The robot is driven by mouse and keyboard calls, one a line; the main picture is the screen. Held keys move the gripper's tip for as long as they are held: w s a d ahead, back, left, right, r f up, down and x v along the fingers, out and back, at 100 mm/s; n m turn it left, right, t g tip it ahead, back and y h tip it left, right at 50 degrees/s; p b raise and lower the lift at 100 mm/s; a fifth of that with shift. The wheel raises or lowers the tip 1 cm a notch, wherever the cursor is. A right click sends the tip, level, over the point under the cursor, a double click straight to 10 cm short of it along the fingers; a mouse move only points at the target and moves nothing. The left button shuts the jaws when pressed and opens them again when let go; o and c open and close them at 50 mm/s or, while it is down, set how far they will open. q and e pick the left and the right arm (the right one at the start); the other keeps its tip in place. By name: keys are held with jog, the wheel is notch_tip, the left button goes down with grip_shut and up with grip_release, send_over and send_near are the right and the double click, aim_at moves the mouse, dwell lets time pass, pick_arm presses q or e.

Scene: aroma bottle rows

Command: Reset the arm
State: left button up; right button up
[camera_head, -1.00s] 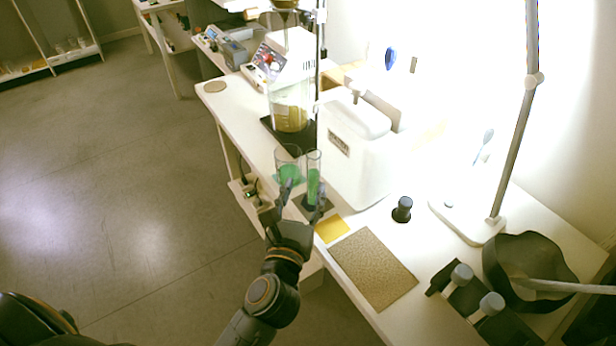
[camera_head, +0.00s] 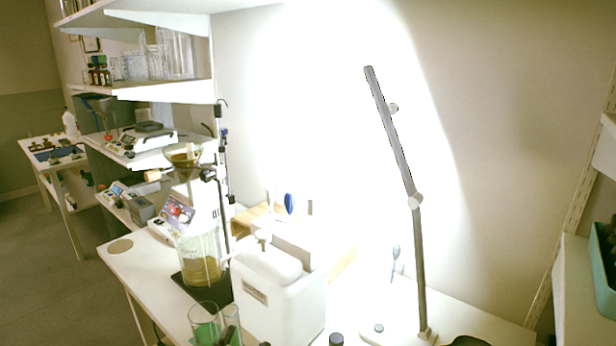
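A dark shape at the bottom edge of the head view looks like a fingertip of my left gripper (camera_head: 229,335). The rest of that hand is cut off below the picture, so its opening cannot be told. The shape overlaps a narrow glass tube (camera_head: 231,314) next to a wider glass beaker with green liquid (camera_head: 204,332). Both stand near the table's front edge and are cut off at the bottom. My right gripper is not in view.
A white box-shaped device (camera_head: 283,305) stands just right of the glasses. Behind them is a glass vessel with yellowish content (camera_head: 201,262) beside a stand rod. A lamp (camera_head: 418,250) stands at the right. Shelves (camera_head: 165,88) hang at the upper left. The floor (camera_head: 50,270) is clear.

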pick_arm(q)
jog(key=s+d+f+m+g+h, duration=0.7)
jog(key=f+m+g, duration=0.2)
jog(key=m, duration=1.2)
jog(key=s+a+f+m+g+y, duration=0.4)
jog(key=s+a+f+y, duration=0.15)
jog(key=a+f, duration=0.2)
jog(key=s+a+f+m+g+y, duration=0.3)
jog(key=s+a+f+g+y, duration=0.15)
jog(key=s+a+f, duration=0.35)
notch_tip(320, 180, down, 22)
jog(key=a+g+p, duration=0.1)
jog(key=p, duration=0.1)
jog(key=s+a+f+g+y+p, duration=0.1)
jog(key=s+a+f+p, duration=0.1)
jog(key=s+f, duration=1.4)
jog(key=shift+s+a, duration=0.15)
jog(key=shift+a, duration=0.35)
